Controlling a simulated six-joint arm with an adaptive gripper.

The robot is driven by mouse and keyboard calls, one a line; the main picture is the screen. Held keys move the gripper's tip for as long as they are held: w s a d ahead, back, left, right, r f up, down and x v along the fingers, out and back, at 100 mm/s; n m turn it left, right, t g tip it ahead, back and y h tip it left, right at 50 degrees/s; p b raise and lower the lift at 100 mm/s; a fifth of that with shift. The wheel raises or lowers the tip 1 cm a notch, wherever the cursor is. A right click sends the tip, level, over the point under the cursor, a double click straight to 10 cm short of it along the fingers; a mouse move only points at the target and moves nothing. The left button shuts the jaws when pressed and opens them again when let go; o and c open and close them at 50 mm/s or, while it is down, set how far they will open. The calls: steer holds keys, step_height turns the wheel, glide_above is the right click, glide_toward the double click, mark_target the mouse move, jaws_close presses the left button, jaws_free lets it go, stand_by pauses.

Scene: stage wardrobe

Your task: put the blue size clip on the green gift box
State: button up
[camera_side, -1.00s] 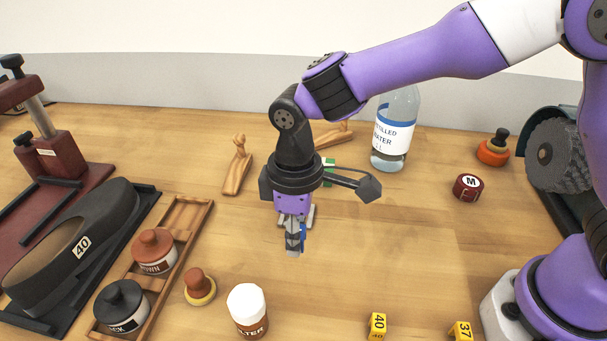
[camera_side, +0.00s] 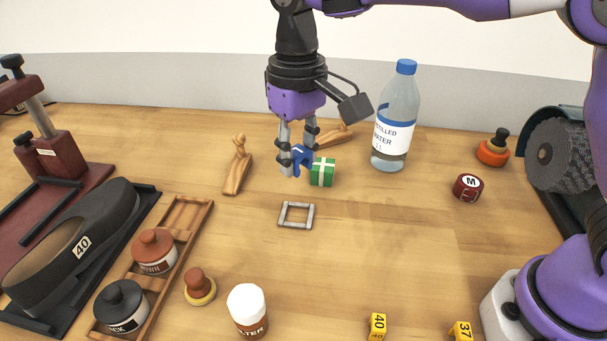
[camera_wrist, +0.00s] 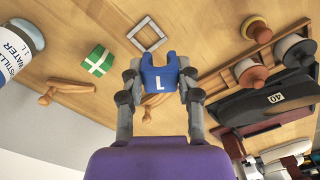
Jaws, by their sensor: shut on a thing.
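The blue size clip (camera_side: 301,157) is held between the fingers of my gripper (camera_side: 298,160), which is shut on it. In the wrist view the clip (camera_wrist: 160,76) shows a white letter L and sits between the fingertips of my gripper (camera_wrist: 160,88). The green gift box (camera_side: 322,172) with a white ribbon stands on the table just right of the clip in the side view. In the wrist view the gift box (camera_wrist: 98,60) is left of the clip, apart from it. In the side view the clip appears raised above the table.
A grey square frame (camera_side: 296,215) lies in front of the gift box. A water bottle (camera_side: 396,118) is behind right. A white-capped bottle (camera_side: 248,308) is at the front. The table right of the frame is clear.

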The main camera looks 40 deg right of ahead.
steer(key=w+d+m, duration=0.2)
steer(key=w+d, duration=0.1)
steer(key=d, duration=0.2)
glide_above(323, 164)
step_height(323, 164, down, 6)
steer(key=shift+s+f, duration=0.1)
steer(key=shift+f, duration=2.05)
steer(key=shift+f, duration=0.1)
steer(key=o, duration=0.7)
